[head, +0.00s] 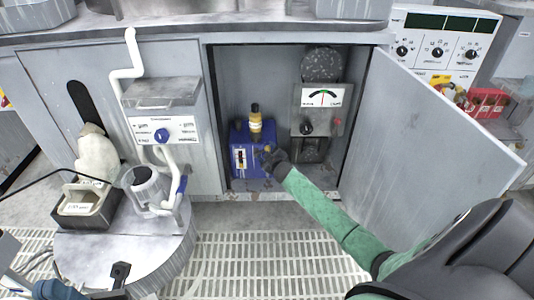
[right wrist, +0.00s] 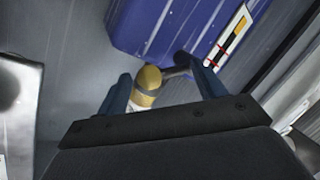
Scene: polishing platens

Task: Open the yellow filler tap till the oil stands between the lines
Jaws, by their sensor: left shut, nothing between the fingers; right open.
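A blue oil unit (head: 251,172) stands inside the open cabinet, with an amber-and-dark bottle (head: 255,121) on top. Its sight glass (head: 240,158) is on the front. In the right wrist view the sight glass (right wrist: 230,38) shows an amber column and red lines; I cannot tell the exact level. The yellow tap (right wrist: 149,79) lies between the spread blue fingers of my right gripper (right wrist: 160,88), which is open around it. My right gripper (head: 272,155) reaches the unit's front right and partly hides the tap in the head view. My left gripper (head: 60,289) is shut and empty at bottom left.
The cabinet door (head: 425,135) stands open to the right. A gauge box (head: 322,108) sits right of the oil unit. A round grey stand (head: 125,255) with a cup (head: 146,185) is at left. Slatted floor (head: 270,255) lies in front.

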